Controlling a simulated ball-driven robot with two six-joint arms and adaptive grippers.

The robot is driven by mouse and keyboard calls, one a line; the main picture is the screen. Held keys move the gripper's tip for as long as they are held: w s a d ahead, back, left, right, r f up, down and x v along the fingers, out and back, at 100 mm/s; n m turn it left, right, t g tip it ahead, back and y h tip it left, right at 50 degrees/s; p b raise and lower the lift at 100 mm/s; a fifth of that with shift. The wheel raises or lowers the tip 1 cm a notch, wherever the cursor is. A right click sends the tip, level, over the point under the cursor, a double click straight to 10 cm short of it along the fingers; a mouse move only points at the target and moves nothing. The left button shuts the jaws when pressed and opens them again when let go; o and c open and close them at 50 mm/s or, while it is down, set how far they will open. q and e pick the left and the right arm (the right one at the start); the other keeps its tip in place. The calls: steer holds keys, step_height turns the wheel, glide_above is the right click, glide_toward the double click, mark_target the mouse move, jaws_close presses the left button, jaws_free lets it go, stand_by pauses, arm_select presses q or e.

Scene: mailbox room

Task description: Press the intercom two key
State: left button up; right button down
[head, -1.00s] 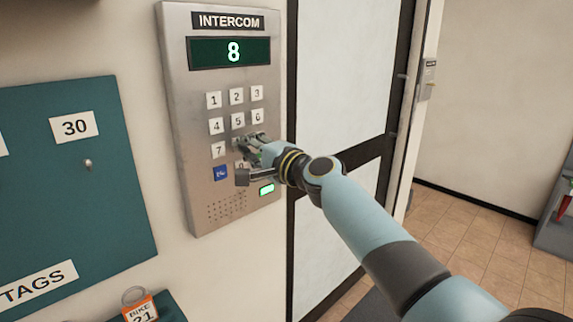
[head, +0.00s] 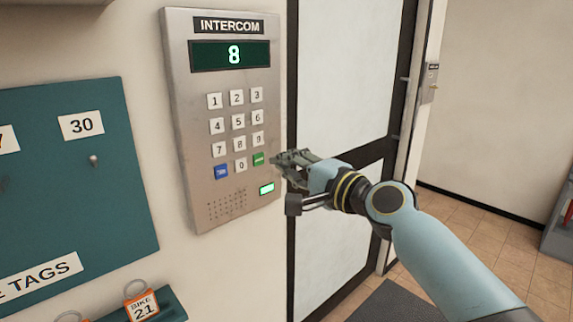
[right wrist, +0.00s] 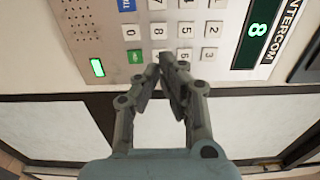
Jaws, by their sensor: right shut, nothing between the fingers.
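The two key (head: 237,97) is a small white key in the top row of the intercom keypad, between the one and three keys. It also shows in the right wrist view (right wrist: 213,29). The intercom (head: 181,130) is a grey metal wall panel, and its green display (head: 229,54) reads 8. My right gripper (head: 277,157) is shut and empty, right of and below the two key, by the panel's right edge near the green key (head: 259,159). In the right wrist view its fingertips (right wrist: 162,64) are together beside the nine key. My left gripper is not in view.
A teal tag board (head: 75,200) hangs left of the intercom, with an orange bike tag (head: 142,306) below it. A dark-framed door (head: 345,80) stands right of the panel. Tiled floor (head: 475,225) lies beyond.

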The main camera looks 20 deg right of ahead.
mark_target(237, 96)
stand_by(0.5)
step_height(237, 96, up, 10)
steer(key=b, duration=0.2)
steer(key=shift+s+d+r, duration=0.25)
steer(key=shift+s, duration=0.2)
steer(key=p+x, duration=0.1)
steer(key=x, duration=1.3)
steer(key=shift+f+p, duration=0.1)
steer(key=shift+p, duration=0.3)
